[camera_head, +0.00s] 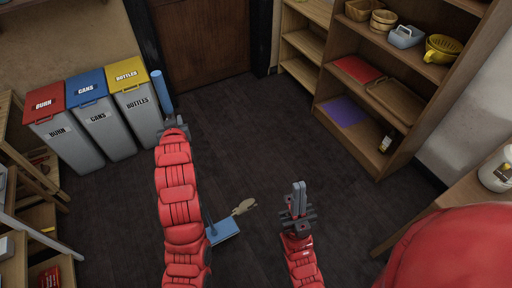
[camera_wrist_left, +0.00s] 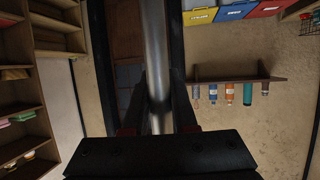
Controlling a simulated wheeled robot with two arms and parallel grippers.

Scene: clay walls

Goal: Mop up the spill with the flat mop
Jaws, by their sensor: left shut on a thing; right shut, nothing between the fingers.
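The flat mop has a blue head (camera_head: 224,231) flat on the dark floor and a blue grip (camera_head: 161,90) at its upper end. My left gripper (camera_head: 173,126) is shut on the mop's pole, which runs between the fingers as a grey tube (camera_wrist_left: 155,55) in the left wrist view. My left arm hides much of the pole in the head view. The spill (camera_head: 244,206) is a small beige patch on the floor, just beyond and right of the mop head's far edge. My right gripper (camera_head: 299,200) is shut and empty, right of the spill in the picture.
Three bins (camera_head: 104,127) stand at the left by the wall. A wooden shelf unit (camera_head: 397,105) with baskets stands at the right, and a table (camera_head: 446,207) is at the right edge. A wooden rack (camera_head: 28,160) lines the left. The middle floor is clear.

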